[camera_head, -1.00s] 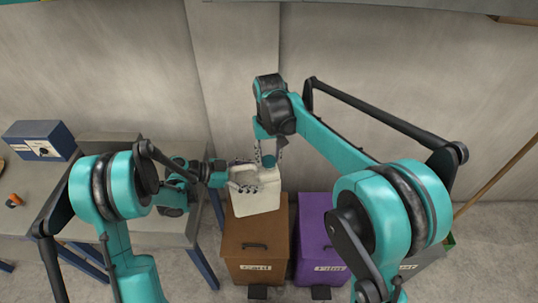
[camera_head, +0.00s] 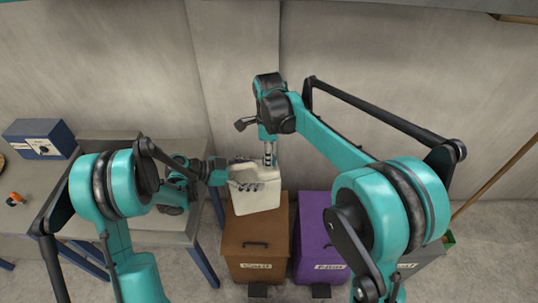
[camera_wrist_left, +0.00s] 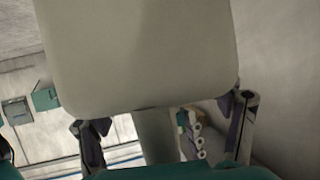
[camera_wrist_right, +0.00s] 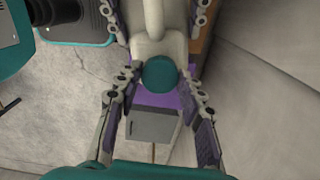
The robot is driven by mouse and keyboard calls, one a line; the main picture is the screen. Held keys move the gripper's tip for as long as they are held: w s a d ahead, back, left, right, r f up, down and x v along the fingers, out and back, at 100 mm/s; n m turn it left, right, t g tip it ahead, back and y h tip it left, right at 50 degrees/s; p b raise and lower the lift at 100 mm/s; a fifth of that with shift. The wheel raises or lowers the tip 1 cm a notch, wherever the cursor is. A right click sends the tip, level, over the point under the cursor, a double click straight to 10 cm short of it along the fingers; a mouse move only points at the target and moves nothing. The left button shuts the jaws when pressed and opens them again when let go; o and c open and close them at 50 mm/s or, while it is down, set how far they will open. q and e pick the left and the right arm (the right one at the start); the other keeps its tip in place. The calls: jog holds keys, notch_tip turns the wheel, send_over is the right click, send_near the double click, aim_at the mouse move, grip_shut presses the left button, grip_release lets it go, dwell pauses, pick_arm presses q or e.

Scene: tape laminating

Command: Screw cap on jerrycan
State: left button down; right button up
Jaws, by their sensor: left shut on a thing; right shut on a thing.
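The pale off-white jerrycan (camera_head: 262,201) is held over the brown bin. My left gripper (camera_head: 245,184) is shut on its body from the left. In the left wrist view the jerrycan (camera_wrist_left: 140,55) fills the space ahead of the fingers. The teal round cap (camera_wrist_right: 158,74) is at the jerrycan's top end in the right wrist view, between the fingertips of my right gripper (camera_wrist_right: 162,80), which is shut on it. In the head view my right gripper (camera_head: 268,154) points down at the jerrycan's top. Whether the cap's thread is engaged is hidden.
A brown bin (camera_head: 238,236) stands below the jerrycan, with a purple bin (camera_head: 312,238) and a grey bin (camera_head: 424,269) to its right. A grey table (camera_head: 95,225) with a blue box (camera_head: 42,138) is at left. The wall is close behind.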

jog(key=m, duration=0.9)
jog(key=shift+w, duration=0.1)
jog(key=o, duration=0.7)
jog(key=shift+o, duration=0.2)
jog(key=shift+r, duration=0.1)
jog(key=shift+r, duration=2.15)
jog(key=shift+c, duration=0.3)
